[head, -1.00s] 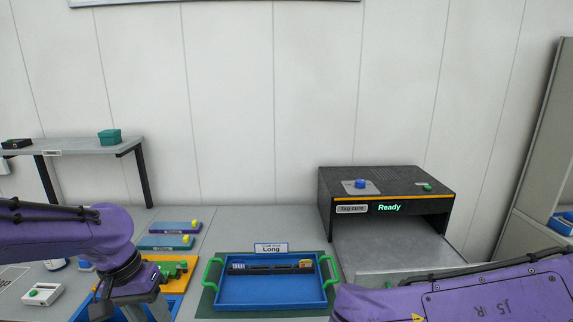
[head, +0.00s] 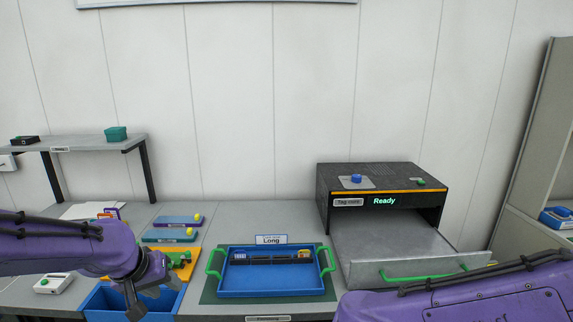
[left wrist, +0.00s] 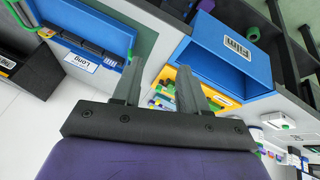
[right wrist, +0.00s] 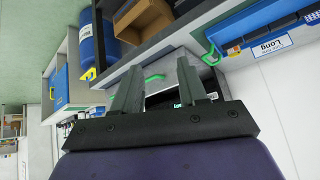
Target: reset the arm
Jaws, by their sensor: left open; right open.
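My left arm comes in from the left in the head view, and its gripper (head: 137,300) hangs over the blue bin (head: 105,299). In the left wrist view the left gripper (left wrist: 160,82) has its two fingers apart with nothing between them. My right arm (head: 470,298) crosses the lower right of the head view, and its gripper is out of that view. In the right wrist view the right gripper (right wrist: 160,82) has its fingers apart and empty.
A black "Ready" machine (head: 350,190) with an open metal drawer (head: 390,245) stands right. A shelf (head: 80,145) stands at the left back.

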